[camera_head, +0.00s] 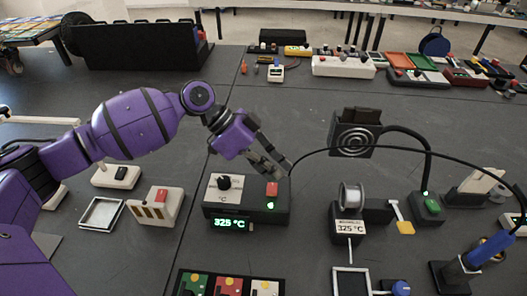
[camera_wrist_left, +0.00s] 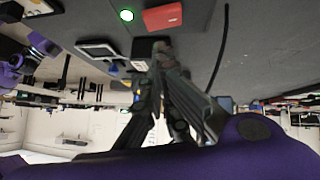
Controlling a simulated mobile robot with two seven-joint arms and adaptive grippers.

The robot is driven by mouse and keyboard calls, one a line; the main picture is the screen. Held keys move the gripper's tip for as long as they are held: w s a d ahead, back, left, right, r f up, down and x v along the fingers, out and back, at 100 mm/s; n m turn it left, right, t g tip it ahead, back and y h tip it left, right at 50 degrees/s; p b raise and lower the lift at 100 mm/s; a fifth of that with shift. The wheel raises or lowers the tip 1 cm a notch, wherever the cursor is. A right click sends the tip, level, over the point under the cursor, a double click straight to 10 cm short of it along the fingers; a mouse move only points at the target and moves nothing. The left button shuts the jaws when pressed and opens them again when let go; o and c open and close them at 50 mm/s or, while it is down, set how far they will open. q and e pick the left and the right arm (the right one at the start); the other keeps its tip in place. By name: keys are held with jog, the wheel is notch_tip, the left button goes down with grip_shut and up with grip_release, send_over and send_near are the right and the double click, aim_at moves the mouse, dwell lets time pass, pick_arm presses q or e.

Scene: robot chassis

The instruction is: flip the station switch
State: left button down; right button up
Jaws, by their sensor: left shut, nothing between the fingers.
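The soldering station (camera_head: 245,219) is a dark box with a pale top panel, a black knob (camera_head: 224,182), a red rocker switch (camera_head: 272,189) and a lit green lamp (camera_head: 270,206). Its green display (camera_head: 230,223) reads 325 °C. My left gripper (camera_head: 282,171) is shut and empty, just behind and above the red switch. My right gripper is out of view.
A solder spool stand (camera_head: 350,228) and a round-faced fan unit (camera_head: 354,138) stand to the right. A blue-handled iron (camera_head: 490,250) rests at the far right. A black cable arches over the table from the station. A white block with a red switch (camera_head: 154,207) lies left.

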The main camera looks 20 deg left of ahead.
aim_at(273, 191)
pick_arm(q)
jog(key=shift+s+f, duration=0.25)
jog(key=shift+f, duration=0.85)
jog(key=shift+s, duration=0.1)
jog(key=shift+s+f+t+p, duration=0.2)
jog(key=shift+f+t+p, duration=0.1)
jog(key=shift+t+p, duration=0.1)
jog(key=shift+w, duration=0.2)
jog(key=shift+w+a+b, duration=0.15)
jog(key=shift+w+b, duration=0.2)
jog(key=shift+w, duration=0.3)
jog(key=v, duration=1.2)
